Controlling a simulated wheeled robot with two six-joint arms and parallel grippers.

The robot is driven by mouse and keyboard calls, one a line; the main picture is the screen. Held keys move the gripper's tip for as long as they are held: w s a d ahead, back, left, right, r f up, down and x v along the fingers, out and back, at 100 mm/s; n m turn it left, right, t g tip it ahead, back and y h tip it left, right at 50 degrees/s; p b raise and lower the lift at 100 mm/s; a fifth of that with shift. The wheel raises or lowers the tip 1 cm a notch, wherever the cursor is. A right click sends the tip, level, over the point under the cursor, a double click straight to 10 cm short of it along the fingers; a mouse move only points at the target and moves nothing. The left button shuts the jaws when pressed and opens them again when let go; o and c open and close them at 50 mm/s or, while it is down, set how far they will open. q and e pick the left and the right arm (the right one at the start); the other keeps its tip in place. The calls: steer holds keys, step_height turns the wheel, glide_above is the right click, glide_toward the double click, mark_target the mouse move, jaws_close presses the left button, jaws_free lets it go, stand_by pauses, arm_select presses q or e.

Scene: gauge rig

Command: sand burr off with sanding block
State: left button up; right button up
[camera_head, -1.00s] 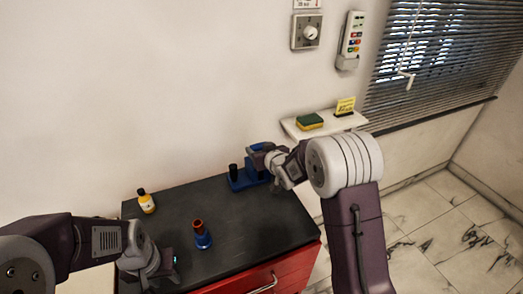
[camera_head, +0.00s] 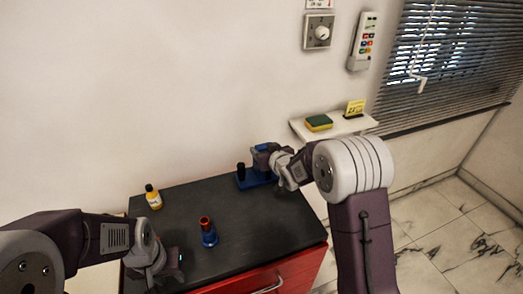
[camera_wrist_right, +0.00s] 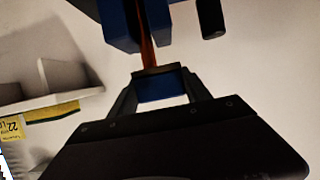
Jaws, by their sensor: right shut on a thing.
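My right gripper (camera_head: 270,158) is at the blue rig (camera_head: 252,180) at the back edge of the dark cabinet top. In the right wrist view it (camera_wrist_right: 160,95) is shut on a blue block (camera_wrist_right: 162,86) with a brownish edge, seemingly the sanding block. Just beyond that block, a copper-coloured strip (camera_wrist_right: 148,48) runs between blue rig parts (camera_wrist_right: 118,22); I cannot tell whether they touch. No burr can be made out. My left gripper (camera_head: 172,262) hangs over the cabinet's front left; its jaws are unclear.
A blue stand with an orange-brown top (camera_head: 208,232) and a yellow bottle with a black cap (camera_head: 153,197) stand on the cabinet top (camera_head: 255,220). A wall shelf (camera_head: 345,127) holds a green-yellow sponge (camera_head: 319,122) and a yellow card (camera_head: 355,107). The cabinet's right front is clear.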

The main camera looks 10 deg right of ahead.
steer(key=shift+d+f, duration=0.25)
steer(key=shift+f, duration=0.1)
